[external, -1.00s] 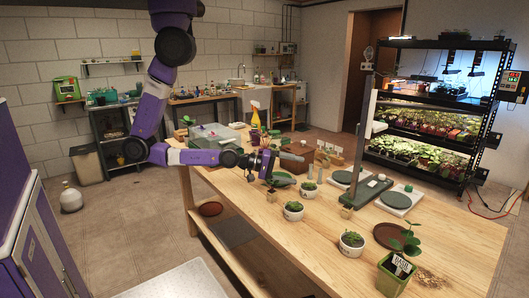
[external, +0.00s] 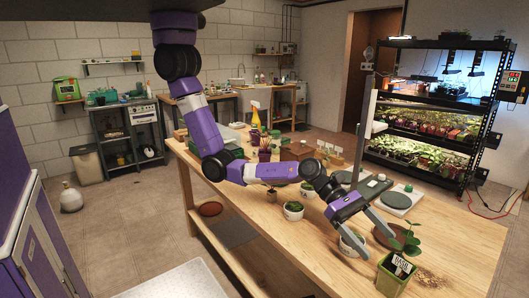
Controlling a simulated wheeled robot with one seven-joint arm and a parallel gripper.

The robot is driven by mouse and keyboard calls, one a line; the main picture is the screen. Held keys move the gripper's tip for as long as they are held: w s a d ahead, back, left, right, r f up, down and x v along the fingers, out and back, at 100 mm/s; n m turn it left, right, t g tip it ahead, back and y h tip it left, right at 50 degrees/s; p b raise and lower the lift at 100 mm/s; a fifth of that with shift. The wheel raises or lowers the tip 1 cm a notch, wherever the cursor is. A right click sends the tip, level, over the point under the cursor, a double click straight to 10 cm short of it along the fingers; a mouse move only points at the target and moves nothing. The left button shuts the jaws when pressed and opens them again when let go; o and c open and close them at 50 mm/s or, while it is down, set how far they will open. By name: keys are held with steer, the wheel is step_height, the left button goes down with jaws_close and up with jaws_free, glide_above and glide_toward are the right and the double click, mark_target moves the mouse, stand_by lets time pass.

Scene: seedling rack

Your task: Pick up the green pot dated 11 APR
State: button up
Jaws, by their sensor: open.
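A green square pot (external: 389,279) with a leafy seedling stands at the near right corner of the table. A round white pot (external: 347,248) with a small plant is partly hidden behind one finger.
Another white pot (external: 293,211) stands to the left. Grey scale-like plates (external: 398,203) lie farther back near a grey upright post. The wooden table (external: 440,245) is mostly clear at its right end.

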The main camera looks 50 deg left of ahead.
mark_target(398, 270)
steer(key=shift+s+b+x, duration=0.15)
steer(key=shift+s+x, duration=0.05)
steer(key=shift+x, duration=1.15)
steer(key=shift+s+b+x, duration=0.1)
steer(key=shift+s+x, duration=0.05)
steer(key=shift+x, duration=1.2)
steer(key=shift+s+b+x, duration=0.15)
steer(key=shift+s+x, duration=0.05)
steer(key=shift+x, duration=1.15)
steer(key=c, duration=1.6)
